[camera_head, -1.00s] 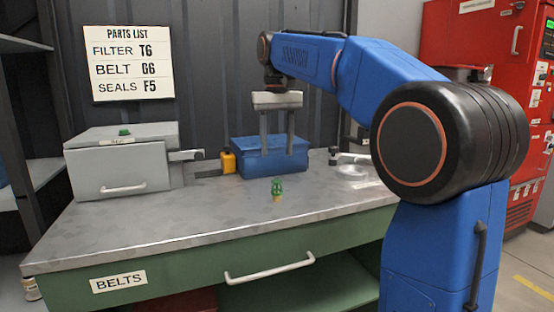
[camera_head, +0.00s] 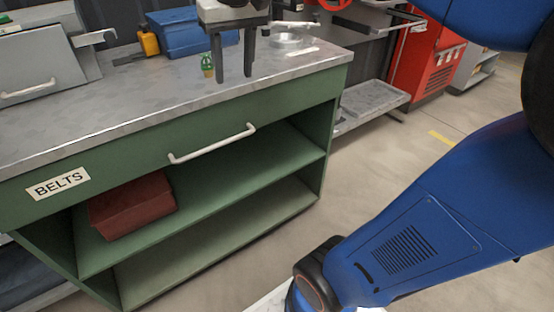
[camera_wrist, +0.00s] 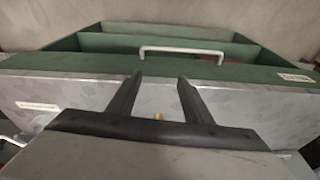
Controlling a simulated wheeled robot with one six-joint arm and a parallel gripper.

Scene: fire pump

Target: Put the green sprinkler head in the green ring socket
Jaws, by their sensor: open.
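The green sprinkler head (camera_head: 207,64) stands on the grey worktop, with a brass-coloured base, just left of my gripper in the head view. My gripper (camera_head: 234,72) is open and empty, its two dark fingers pointing down over the worktop near the front edge. The wrist view shows the open fingers (camera_wrist: 160,82) and a small orange-yellow bit (camera_wrist: 158,116) behind the gripper body, perhaps the sprinkler's base. A small green piece (camera_head: 11,29) lies on the grey box at the left edge; I cannot tell whether it is the ring socket.
The green bench has a drawer with a white handle (camera_head: 212,145) and open shelves holding a red box (camera_head: 132,206). A blue box (camera_head: 185,33) and a yellow item (camera_head: 149,41) stand behind the sprinkler. A clear round dish (camera_head: 289,41) is right of my gripper.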

